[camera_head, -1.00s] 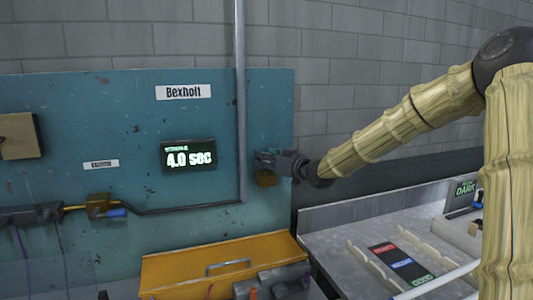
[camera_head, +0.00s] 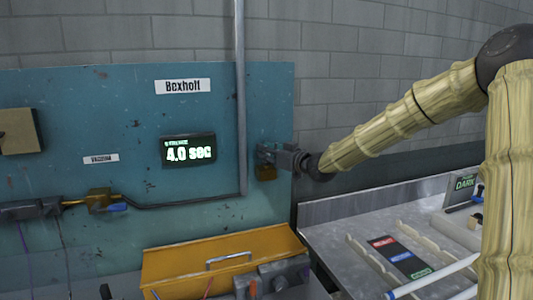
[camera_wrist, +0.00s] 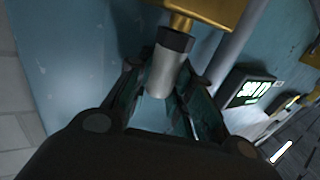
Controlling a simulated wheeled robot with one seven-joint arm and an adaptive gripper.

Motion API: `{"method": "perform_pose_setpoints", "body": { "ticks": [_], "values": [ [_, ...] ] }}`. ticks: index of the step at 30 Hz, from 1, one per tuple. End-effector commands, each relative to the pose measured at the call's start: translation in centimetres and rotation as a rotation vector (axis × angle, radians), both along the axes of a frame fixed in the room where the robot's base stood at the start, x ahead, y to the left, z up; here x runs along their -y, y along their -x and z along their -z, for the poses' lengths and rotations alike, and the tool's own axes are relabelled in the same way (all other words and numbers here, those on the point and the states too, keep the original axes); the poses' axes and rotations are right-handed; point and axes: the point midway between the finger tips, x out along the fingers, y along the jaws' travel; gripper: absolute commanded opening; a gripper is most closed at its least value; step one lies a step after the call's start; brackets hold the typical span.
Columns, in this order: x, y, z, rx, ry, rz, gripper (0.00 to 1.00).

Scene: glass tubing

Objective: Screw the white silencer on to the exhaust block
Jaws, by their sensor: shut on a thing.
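The exhaust block is a brass block (camera_head: 266,172) low on the right edge of the teal panel. It also fills the top of the wrist view (camera_wrist: 212,10), with a short brass stub pointing down from it. The white silencer (camera_wrist: 160,78) is a pale grey-white cylinder with a dark collar, in line with the stub. The collar appears to meet the stub; whether the threads are engaged cannot be seen. My gripper (camera_head: 278,156) is at the block, its fingers (camera_wrist: 158,92) on either side of the silencer and shut on it. In the head view the gripper hides the silencer.
A yellow toolbox (camera_head: 190,255) stands below. A grey bench (camera_head: 340,215) with racks lies at right.

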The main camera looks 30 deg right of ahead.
Motion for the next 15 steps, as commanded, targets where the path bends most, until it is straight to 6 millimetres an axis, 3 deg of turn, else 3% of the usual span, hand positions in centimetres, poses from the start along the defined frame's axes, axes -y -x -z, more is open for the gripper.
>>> {"method": "perform_pose_setpoints", "body": {
  "ticks": [15],
  "values": [
    [-0.10, 0.00, 0.26, -0.001, 0.000, 0.071, 0.00]
  ]
}}
